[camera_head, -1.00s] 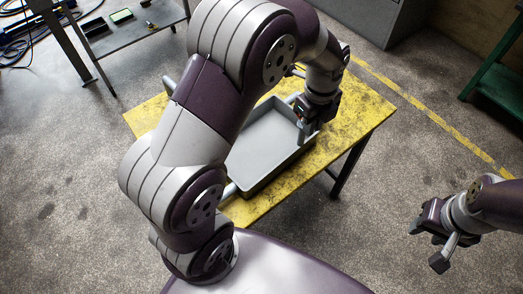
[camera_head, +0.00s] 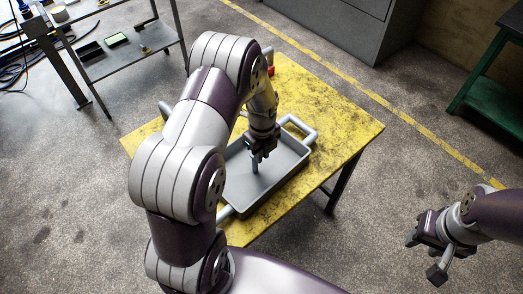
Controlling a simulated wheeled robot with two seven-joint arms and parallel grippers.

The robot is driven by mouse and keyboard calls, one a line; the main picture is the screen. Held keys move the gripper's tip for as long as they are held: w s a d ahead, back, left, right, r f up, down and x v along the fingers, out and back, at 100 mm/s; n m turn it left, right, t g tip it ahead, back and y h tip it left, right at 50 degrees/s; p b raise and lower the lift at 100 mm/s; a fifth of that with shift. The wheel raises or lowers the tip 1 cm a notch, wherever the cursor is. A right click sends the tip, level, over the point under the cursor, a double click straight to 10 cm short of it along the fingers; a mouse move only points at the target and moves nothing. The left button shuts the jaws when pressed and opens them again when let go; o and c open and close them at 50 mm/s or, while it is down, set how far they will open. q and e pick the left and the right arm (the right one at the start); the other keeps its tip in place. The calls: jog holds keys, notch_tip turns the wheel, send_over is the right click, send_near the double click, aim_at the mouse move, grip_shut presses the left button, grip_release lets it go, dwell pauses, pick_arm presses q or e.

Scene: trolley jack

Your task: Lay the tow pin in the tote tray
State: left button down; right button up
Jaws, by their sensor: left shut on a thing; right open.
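The grey tote tray (camera_head: 236,192) sits on the yellow table, with tube handles at its sides. My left gripper (camera_head: 261,156) points down inside the tray's outline, over its far part. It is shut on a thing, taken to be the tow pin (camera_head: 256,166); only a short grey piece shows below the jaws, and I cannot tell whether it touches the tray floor. My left arm hides the tray's left part. My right gripper (camera_head: 428,254) is open and empty above the floor, right of the table.
The worn yellow table (camera_head: 335,125) has free room right of the tray. A red item (camera_head: 271,71) shows at its far edge, partly behind my arm. A metal trolley (camera_head: 125,50) stands back left, a grey cabinet (camera_head: 345,25) behind, a green bench (camera_head: 490,95) at right.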

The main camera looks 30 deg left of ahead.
pick_arm(q)
jog(key=c, duration=1.5)
grip_release()
jog(key=shift+s, duration=0.15)
jog(key=o, duration=0.4)
